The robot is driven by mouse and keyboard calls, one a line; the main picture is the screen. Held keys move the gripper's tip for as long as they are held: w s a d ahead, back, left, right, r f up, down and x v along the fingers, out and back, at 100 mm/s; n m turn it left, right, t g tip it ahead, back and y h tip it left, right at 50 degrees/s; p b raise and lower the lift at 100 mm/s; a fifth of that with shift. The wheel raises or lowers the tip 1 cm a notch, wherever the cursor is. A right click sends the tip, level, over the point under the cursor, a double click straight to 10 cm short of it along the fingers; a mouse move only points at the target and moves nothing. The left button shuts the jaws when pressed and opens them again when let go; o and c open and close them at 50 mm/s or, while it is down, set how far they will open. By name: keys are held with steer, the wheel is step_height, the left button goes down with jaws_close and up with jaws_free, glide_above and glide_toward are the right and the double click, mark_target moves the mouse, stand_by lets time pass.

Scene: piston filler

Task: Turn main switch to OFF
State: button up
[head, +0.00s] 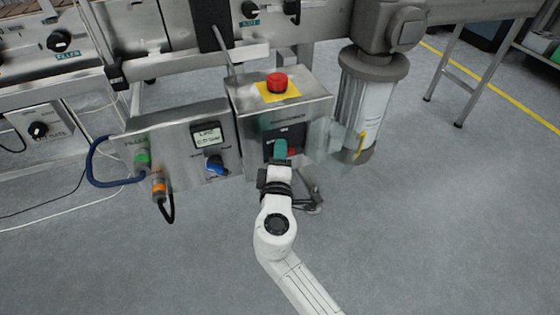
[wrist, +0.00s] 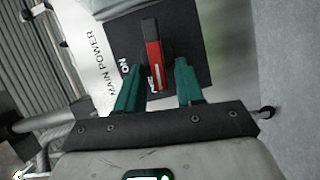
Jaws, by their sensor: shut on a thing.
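The main switch is a red handle (wrist: 154,58) on a black plate (wrist: 195,30) with a "MAIN POWER" label beside it in the wrist view. An "ON" mark shows just left of the handle; another white mark by its lower end is partly hidden. My gripper (wrist: 159,78) has its two green fingers on either side of the handle and is shut on it. In the head view my gripper (head: 280,150) reaches the front of the steel switch box (head: 245,120), covering most of the switch. A bit of red (head: 292,152) shows beside the fingers.
A red emergency button (head: 277,82) on a yellow plate tops the box. A clear guard (head: 325,138) stands at its right, near a steel motor (head: 365,105). A control panel with a blue knob (head: 215,164) is at the left. Grey floor in front is free.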

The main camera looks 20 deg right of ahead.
steer(key=shift+f+n+b, duration=0.3)
steer(key=shift+n+b, duration=0.15)
steer(key=shift+n, duration=0.05)
stand_by(0.3)
steer(key=o, duration=1)
steer(key=shift+r, duration=0.1)
steer(key=p+v, duration=0.1)
steer(key=v, duration=0.4)
steer(key=p+v, duration=0.1)
steer(key=v, duration=0.4)
steer(key=shift+s+a+f, duration=0.15)
steer(key=shift+s+f, duration=0.1)
steer(key=shift+s, duration=0.1)
